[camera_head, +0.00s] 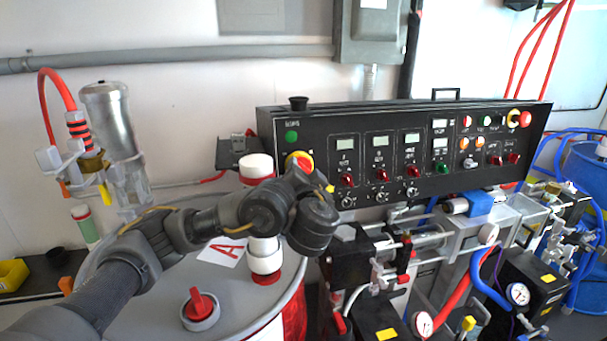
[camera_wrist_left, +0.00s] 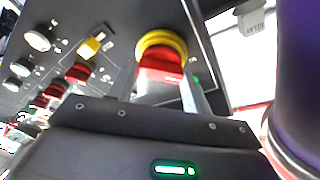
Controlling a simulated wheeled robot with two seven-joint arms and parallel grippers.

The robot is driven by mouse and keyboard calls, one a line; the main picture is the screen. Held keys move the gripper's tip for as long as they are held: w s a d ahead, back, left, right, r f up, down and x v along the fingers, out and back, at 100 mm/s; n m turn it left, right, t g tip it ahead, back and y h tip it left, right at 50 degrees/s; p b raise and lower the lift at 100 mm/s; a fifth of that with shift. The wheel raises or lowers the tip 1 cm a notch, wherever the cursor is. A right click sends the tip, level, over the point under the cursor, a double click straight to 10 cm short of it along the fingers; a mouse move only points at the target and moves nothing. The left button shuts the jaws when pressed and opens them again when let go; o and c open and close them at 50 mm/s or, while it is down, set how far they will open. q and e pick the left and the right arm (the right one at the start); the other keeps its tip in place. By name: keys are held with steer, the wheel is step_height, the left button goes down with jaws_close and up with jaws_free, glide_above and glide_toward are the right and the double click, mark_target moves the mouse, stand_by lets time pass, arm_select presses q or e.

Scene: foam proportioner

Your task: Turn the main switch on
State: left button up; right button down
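A red and yellow rotary switch (camera_head: 299,161) sits at the lower left of the black control panel (camera_head: 375,122), below a green light; I take it as the main switch. In the left wrist view, its red handle (camera_wrist_left: 161,68) stands in front of a yellow ring. My left gripper (camera_wrist_left: 160,82) is open, with one finger on each side of the red handle. Whether the fingers touch it cannot be told. In the head view my left wrist covers the switch's lower part and the fingers are mostly hidden. My right gripper is not in view.
Another red and yellow knob (camera_head: 519,118) is at the panel's right end. Red knobs (camera_head: 347,181) and gauges line the panel. A drum (camera_head: 245,305) with a red-capped valve (camera_head: 200,308) stands below my left arm. Pumps and hoses crowd the lower right.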

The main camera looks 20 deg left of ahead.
arm_select(q)
steer(key=shift+c, duration=1.3)
steer(key=shift+m+b, duration=0.35)
steer(key=shift+m, duration=0.45)
steer(key=o, duration=1)
